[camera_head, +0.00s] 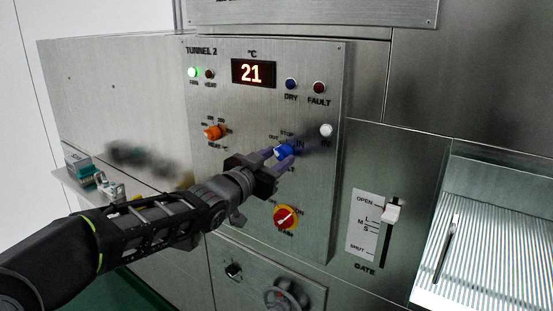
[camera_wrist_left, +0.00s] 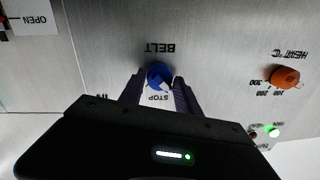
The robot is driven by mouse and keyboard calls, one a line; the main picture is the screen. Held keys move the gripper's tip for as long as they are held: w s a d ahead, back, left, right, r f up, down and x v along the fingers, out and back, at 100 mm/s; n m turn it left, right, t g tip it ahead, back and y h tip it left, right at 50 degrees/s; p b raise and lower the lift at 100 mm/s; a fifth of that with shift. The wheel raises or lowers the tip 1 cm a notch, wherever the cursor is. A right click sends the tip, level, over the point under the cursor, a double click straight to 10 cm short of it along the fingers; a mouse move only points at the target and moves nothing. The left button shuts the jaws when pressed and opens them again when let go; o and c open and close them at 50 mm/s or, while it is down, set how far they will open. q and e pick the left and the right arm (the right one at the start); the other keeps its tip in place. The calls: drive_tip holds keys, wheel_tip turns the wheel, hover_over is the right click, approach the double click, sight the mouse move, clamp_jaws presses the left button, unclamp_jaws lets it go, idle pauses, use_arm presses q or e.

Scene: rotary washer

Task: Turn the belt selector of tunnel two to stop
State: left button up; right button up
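The blue belt selector knob (camera_head: 285,151) is on the Tunnel 2 panel (camera_head: 230,105). In the left wrist view, which is upside down, the knob (camera_wrist_left: 158,75) sits above the STOP label, with BELT printed on its far side. Its white pointer mark appears to slant toward lower right, to one side of STOP. My left gripper (camera_head: 276,159) reaches the knob from the left. Its two fingers (camera_wrist_left: 159,85) stand on either side of the knob, apart, with narrow gaps seeming to show; contact is not clear. The OUT label is partly hidden. My right gripper is not in view.
An orange heat knob (camera_head: 214,132) is left of the belt knob, a red-and-yellow switch (camera_head: 286,217) below, and a white button (camera_head: 326,130) to the right. A gate lever (camera_head: 391,212) is farther right. The display (camera_head: 254,73) reads 21; a green lamp (camera_head: 193,72) is lit.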

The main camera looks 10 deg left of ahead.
use_arm(q)
clamp_jaws()
drive_tip(key=shift+f, duration=0.1)
drive_tip(key=shift+f+m+b, duration=0.2)
drive_tip(key=shift+m+b, duration=0.6)
drive_tip(key=shift+b, duration=0.25)
drive_tip(key=shift+m+b, duration=1)
drive_tip(key=shift+b, duration=0.1)
drive_tip(key=m+b, duration=0.1)
drive_tip(key=m, duration=0.1)
drive_tip(key=shift+m+b, duration=0.3)
drive_tip(key=shift+b, duration=0.05)
drive_tip(key=shift+m+h+b, duration=0.4)
drive_tip(key=shift+m+b, duration=0.3)
drive_tip(key=shift+m, duration=0.8)
